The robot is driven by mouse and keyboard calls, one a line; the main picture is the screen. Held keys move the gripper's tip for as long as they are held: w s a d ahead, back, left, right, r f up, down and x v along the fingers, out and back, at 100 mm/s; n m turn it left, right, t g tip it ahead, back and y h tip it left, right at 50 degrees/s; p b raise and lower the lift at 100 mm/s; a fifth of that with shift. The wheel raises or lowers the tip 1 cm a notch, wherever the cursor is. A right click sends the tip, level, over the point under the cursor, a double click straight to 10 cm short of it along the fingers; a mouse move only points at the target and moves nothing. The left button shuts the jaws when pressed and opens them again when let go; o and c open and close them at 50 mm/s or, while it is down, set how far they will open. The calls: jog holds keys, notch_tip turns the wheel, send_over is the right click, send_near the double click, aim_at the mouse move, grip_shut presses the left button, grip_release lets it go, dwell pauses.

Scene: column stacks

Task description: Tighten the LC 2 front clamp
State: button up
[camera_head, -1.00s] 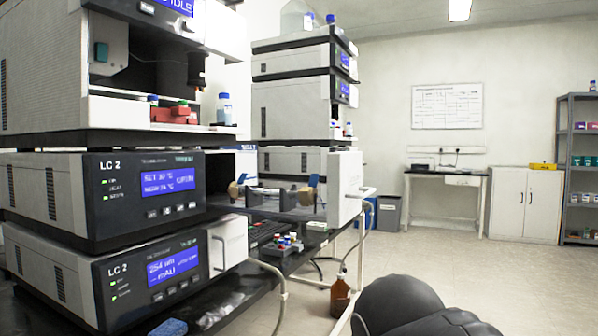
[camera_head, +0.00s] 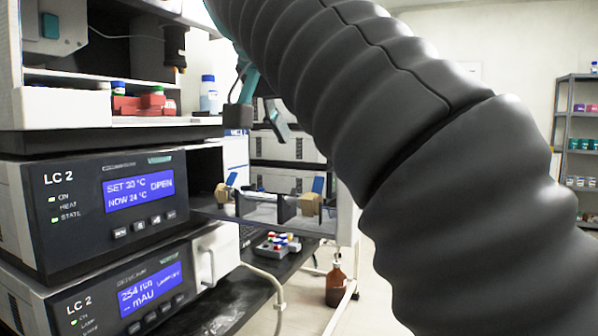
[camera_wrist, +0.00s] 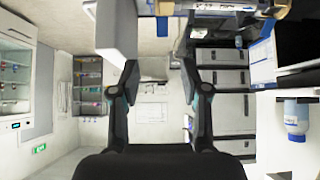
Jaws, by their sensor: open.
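The LC 2 column drawer (camera_head: 262,217) stands pulled out to the right of the upper LC 2 unit (camera_head: 110,205), whose display reads OPEN. Two tan clamp blocks with raised blue levers sit in it: one at the left (camera_head: 222,192), and one at the right (camera_head: 309,204), by the white drawer front (camera_head: 346,213). The right one is the nearer to that front. My gripper (camera_head: 257,118) is open and empty, above the drawer and apart from both clamps. In the wrist view its fingers (camera_wrist: 160,82) are spread with nothing between them; drawer parts show at the top edge, partly cut off.
My arm hides much of the right side. A blue-capped bottle (camera_head: 208,94) and red vial racks (camera_head: 140,104) stand on the shelf left of my gripper. A vial tray (camera_head: 278,245) lies below the drawer. A brown bottle (camera_head: 336,285) stands below the drawer front.

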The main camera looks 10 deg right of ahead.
aim_at(319, 177)
jog(key=x, duration=1.3)
jog(key=shift+w+d, duration=0.2)
jog(key=shift+w, duration=0.3)
grip_shut()
